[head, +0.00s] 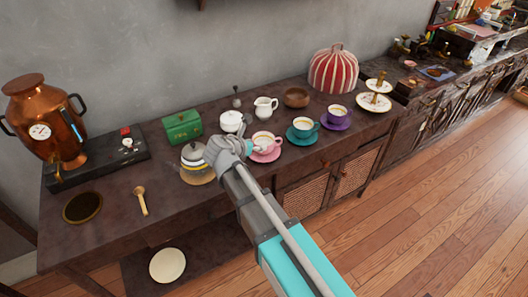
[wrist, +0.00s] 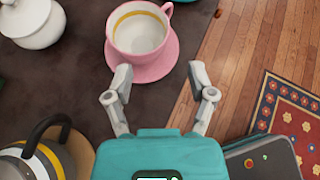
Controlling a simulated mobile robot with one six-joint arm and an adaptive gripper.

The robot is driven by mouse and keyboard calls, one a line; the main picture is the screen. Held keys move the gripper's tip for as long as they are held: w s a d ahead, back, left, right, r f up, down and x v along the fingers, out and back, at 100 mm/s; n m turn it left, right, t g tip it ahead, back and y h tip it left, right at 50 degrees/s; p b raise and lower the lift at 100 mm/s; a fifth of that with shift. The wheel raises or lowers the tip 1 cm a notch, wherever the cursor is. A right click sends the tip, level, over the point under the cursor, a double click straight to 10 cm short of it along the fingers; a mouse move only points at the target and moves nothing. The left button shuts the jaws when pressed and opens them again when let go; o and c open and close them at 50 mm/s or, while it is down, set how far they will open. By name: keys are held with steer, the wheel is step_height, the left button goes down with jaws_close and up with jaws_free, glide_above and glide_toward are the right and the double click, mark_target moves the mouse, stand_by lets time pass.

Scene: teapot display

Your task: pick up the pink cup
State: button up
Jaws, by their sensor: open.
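The pink cup (wrist: 138,33) stands upright on a pink saucer (wrist: 153,69) in the wrist view. It is white inside with a yellow band, and its handle points to the upper right. In the head view the pink cup (head: 264,139) sits on the table near its front edge, partly beside my gripper. My gripper (wrist: 160,72) is open and empty. In the wrist view its fingertips show over and just below the saucer's near side, with the cup ahead of them. In the head view my gripper (head: 247,147) is just left of the cup.
A teal cup (head: 302,127) and a purple cup (head: 336,115) stand to the right. A tall copper urn (head: 40,115) is far left.

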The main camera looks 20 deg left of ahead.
steer(key=a+n, duration=0.1)
steer(key=s+a+n+t, duration=0.1)
steer(key=a, duration=0.1)
steer(key=s+a+n+y+b, duration=0.1)
steer(key=a, duration=0.1)
steer(key=shift+a+f, duration=0.1)
steer(key=shift+a, duration=0.05)
steer(key=shift+w, duration=0.1)
steer(key=b+x, duration=0.3)
steer(key=x, duration=0.4)
steer(key=shift+w+f+b, duration=0.25)
steer(key=shift+w+b, duration=0.15)
steer(key=shift+w, duration=0.3)
